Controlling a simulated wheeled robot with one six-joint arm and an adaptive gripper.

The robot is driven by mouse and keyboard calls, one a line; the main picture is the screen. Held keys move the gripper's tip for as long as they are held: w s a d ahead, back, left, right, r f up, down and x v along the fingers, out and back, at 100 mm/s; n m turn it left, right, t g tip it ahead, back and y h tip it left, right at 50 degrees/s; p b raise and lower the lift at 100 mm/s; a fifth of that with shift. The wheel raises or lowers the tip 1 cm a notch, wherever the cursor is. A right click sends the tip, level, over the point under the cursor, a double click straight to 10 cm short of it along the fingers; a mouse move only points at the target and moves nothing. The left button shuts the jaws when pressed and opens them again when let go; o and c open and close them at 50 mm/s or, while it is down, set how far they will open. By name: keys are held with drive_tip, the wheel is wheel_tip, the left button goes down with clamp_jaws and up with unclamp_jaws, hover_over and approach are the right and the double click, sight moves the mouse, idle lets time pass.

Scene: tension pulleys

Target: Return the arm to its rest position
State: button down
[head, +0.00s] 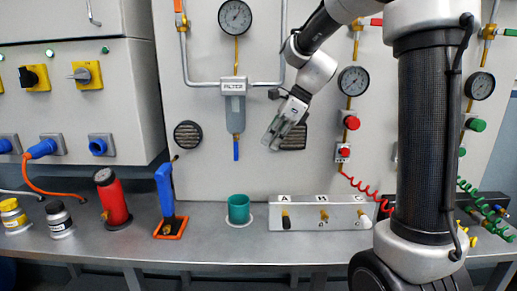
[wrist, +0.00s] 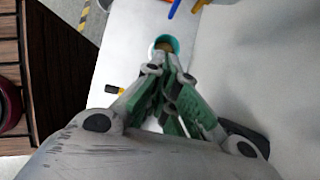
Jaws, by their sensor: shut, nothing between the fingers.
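My arm comes in from the upper right of the head view and ends in my gripper (head: 272,139), which points down and left in front of the grey back panel. The gripper is above the bench, apart from it, and its fingers look closed with nothing held. In the wrist view, the green-padded fingers of my gripper (wrist: 167,75) are together. Past their tips is the teal cup (wrist: 165,42), partly hidden by them. In the head view the teal cup (head: 239,209) stands upright on the bench, below the gripper.
On the bench (head: 200,252) stand a red cylinder (head: 113,200), a blue-handled tool (head: 165,188) in an orange base and a switch box (head: 318,215) marked A, B, C. A filter unit (head: 233,107) hangs left of my gripper. Gauges and red and green coiled hoses are at right.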

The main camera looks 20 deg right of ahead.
drive_tip(key=s+d+r, duration=0.1)
drive_tip(key=d+r, duration=0.3)
drive_tip(key=s+d+f+n+h, duration=0.2)
drive_tip(key=s+d+f+n, duration=0.25)
drive_tip(key=n, duration=0.45)
drive_tip(key=s+d+n+t+h, duration=0.2)
drive_tip(key=s+n+h, duration=0.2)
drive_tip(key=s+n, duration=0.8)
drive_tip(key=s, duration=0.8)
drive_tip(key=shift+s+d+t, duration=0.2)
drive_tip(key=shift+s+t, duration=0.1)
drive_tip(key=shift+s, duration=0.1)
